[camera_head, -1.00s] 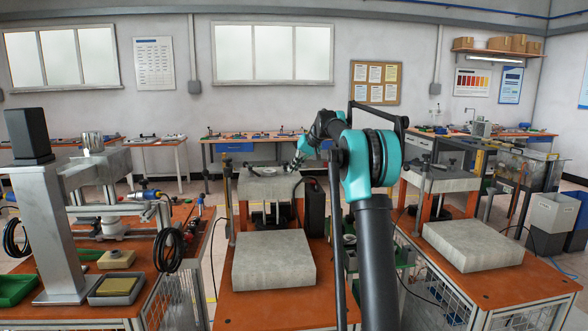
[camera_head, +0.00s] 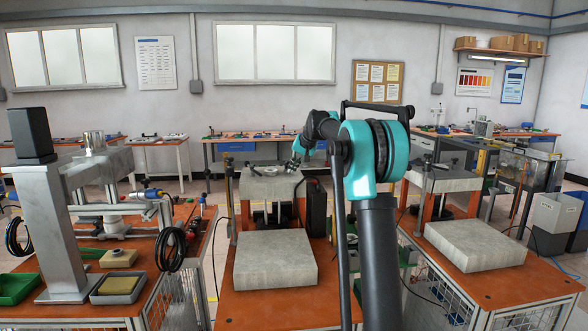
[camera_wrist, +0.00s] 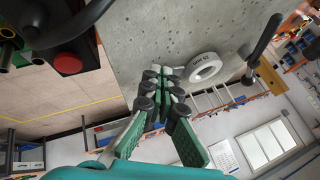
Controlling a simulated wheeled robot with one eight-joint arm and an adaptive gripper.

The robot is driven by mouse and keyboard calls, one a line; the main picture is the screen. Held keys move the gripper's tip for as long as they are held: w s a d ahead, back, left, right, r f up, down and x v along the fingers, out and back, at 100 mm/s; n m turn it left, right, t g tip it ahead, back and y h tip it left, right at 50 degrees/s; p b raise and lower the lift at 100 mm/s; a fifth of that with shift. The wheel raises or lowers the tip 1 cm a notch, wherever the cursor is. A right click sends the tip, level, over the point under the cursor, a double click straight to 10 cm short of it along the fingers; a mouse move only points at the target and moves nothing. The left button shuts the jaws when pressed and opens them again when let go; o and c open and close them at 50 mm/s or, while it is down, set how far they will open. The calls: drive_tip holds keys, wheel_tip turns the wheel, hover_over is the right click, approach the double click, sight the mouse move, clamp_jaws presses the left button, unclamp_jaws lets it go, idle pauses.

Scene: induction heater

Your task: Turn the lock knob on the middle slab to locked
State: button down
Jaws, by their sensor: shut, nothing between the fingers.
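The middle slab (camera_head: 268,187) is a grey concrete block raised on a stand, behind a lower slab in the head view. Its underside or face (camera_wrist: 180,35) fills the upper middle of the wrist view. A black lever-like knob (camera_wrist: 263,38) with a round base sits at the slab's edge, right of a pale lettered ring (camera_wrist: 205,68). I cannot tell whether it is the lock knob or read its position. My gripper (camera_head: 291,166) is by the slab's right side in the head view. In the wrist view my gripper (camera_wrist: 163,77) is shut and empty, left of the ring and apart from the knob.
A lower concrete slab (camera_head: 275,257) lies on the orange bench in front. Another slab (camera_head: 474,245) is on the right bench. A dark upright box (camera_head: 316,207) stands right of the middle stand. A red button box (camera_wrist: 75,58) shows at upper left in the wrist view.

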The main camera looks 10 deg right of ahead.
drive_tip(key=m, duration=0.1)
drive_tip(key=a+m+h, duration=0.1)
drive_tip(key=m+h, duration=0.1)
drive_tip(key=shift+s+a+m+t, duration=0.25)
drive_tip(key=shift+a+m+t, duration=0.05)
drive_tip(key=shift+a+t, duration=0.1)
drive_tip(key=shift+a, duration=0.5)
drive_tip(key=shift+w+a+m+h, duration=0.1)
drive_tip(key=shift+a+m+h, duration=0.45)
drive_tip(key=shift+m, duration=0.15)
drive_tip(key=shift+w+a+m+h, duration=0.2)
drive_tip(key=shift+m+h, duration=0.25)
drive_tip(key=shift+m, duration=0.3)
drive_tip(key=shift+w+a+m+h, duration=0.15)
drive_tip(key=shift+a+m+h, duration=0.1)
drive_tip(key=shift+m+h, duration=0.35)
drive_tip(key=shift+w+a+m+h, duration=0.2)
drive_tip(key=shift+m+h, duration=0.1)
drive_tip(key=shift+m, duration=0.55)
drive_tip(key=shift+w+d, duration=0.45)
drive_tip(key=shift+d, duration=0.05)
